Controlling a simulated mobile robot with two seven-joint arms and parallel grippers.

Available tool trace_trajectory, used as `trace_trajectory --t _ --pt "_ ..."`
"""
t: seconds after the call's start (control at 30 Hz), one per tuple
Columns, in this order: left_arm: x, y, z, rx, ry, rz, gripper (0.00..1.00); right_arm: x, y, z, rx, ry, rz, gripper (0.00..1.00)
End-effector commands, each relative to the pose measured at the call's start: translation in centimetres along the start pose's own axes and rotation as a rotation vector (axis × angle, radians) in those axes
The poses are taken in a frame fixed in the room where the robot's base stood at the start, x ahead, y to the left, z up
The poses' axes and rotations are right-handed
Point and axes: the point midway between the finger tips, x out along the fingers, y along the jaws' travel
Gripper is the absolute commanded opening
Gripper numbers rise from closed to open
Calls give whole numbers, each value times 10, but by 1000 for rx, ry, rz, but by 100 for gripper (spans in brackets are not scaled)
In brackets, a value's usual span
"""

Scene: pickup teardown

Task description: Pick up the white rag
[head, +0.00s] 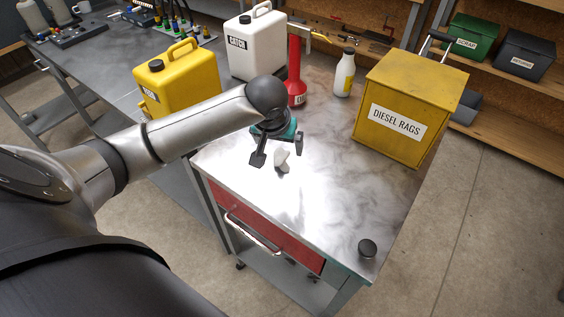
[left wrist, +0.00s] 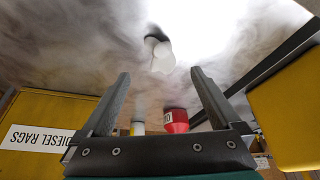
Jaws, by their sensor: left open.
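The white rag (head: 282,161) is a small crumpled lump on the shiny metal top of the cart (head: 335,200). In the left wrist view the rag (left wrist: 161,57) lies beyond the fingertips, roughly centred between them, with a dark patch beside it. My left gripper (head: 278,154) is open and empty, close to the rag with a finger to either side of it in the head view. It also shows in the left wrist view (left wrist: 160,73). I cannot tell the exact height of the fingers above the top. My right gripper is not in view.
A yellow DIESEL RAGS box (head: 402,95) stands at the right of the cart top. A red funnel (head: 296,75), a white bottle (head: 344,74), a yellow can (head: 178,80) and a white can (head: 257,45) stand behind.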

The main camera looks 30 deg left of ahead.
Motion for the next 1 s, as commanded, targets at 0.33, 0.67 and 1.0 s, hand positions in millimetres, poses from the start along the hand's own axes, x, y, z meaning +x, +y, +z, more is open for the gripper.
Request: trace_trajectory --t 0.33,0.67,1.0 --pt "31 0 2 1 0 0 97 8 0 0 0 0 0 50" --pt "67 0 3 1 2 1 97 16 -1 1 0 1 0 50" --pt "68 -1 3 2 2 1 86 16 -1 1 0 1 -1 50"
